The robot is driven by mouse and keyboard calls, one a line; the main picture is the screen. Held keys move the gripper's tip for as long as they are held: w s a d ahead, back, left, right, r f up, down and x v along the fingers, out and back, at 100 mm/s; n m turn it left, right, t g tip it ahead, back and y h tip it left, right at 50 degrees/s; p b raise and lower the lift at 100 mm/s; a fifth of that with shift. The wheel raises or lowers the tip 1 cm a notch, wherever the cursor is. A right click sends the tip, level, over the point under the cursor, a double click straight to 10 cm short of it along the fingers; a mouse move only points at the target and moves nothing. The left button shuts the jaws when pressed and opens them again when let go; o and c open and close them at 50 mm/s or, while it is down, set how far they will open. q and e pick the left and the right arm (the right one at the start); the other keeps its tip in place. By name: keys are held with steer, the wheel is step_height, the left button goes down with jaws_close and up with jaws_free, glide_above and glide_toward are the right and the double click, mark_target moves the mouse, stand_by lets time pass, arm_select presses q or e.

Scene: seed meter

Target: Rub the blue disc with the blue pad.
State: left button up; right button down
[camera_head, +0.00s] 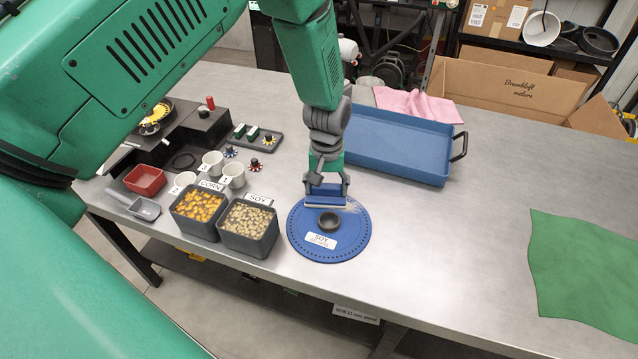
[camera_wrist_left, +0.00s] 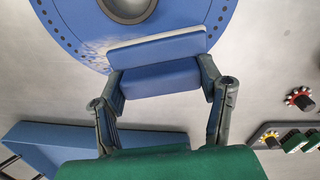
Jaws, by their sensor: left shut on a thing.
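The blue disc (camera_head: 310,251) lies flat on the metal table, with a dark round hub (camera_head: 328,222) and a white label reading SOY. Pale dust shows on its far right part, and the disc also shows at the top of the left wrist view (camera_wrist_left: 73,30). My left gripper (camera_head: 326,190) is shut on the blue pad (camera_head: 325,201) over the disc's far edge. In the left wrist view the pad (camera_wrist_left: 158,62) sits between the fingers, beside the pale dust. Whether the pad touches the disc I cannot tell. My right gripper is not in view.
Left of the disc stand a SOY bin (camera_head: 248,226), a CORN bin (camera_head: 199,210), white cups (camera_head: 233,174) and a red tray (camera_head: 145,180). A blue tray (camera_head: 395,146) lies behind at right, a green cloth (camera_head: 582,270) at far right. The table between them is clear.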

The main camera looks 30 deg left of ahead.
mark_target(344, 198)
arm_select(q)
steer(key=shift+w+d, duration=0.2)
steer(key=shift+d, duration=0.9)
steer(key=shift+w+d, duration=0.2)
steer(key=shift+d, duration=0.9)
steer(key=shift+w+d+f, duration=0.1)
steer(key=shift+w+d, duration=0.05)
steer(key=shift+d, duration=1.05)
steer(key=shift+w+d+f, duration=0.1)
steer(key=shift+w+d, duration=0.05)
steer(key=shift+d, duration=1.05)
steer(key=shift+d+r, duration=0.1)
steer(key=shift+a+r+p, duration=0.1)
steer(key=shift+a+p, duration=0.2)
steer(key=shift+a, duration=0.35)
steer(key=shift+s+a+p, duration=0.15)
steer(key=shift+a, duration=0.55)
steer(key=shift+s+a+p, duration=0.1)
steer(key=shift+a+p, duration=0.05)
steer(key=shift+a, duration=0.55)
steer(key=shift+s+a+f+p, duration=0.15)
steer(key=shift+s+a, duration=0.15)
steer(key=shift+a, duration=1)
steer(key=shift+s+a+p, duration=0.15)
steer(key=shift+s+a, duration=0.1)
steer(key=shift+a, duration=1.05)
steer(key=shift+s+a+f+p, duration=0.15)
steer(key=shift+s+a, duration=0.15)
steer(key=shift+a, duration=1)
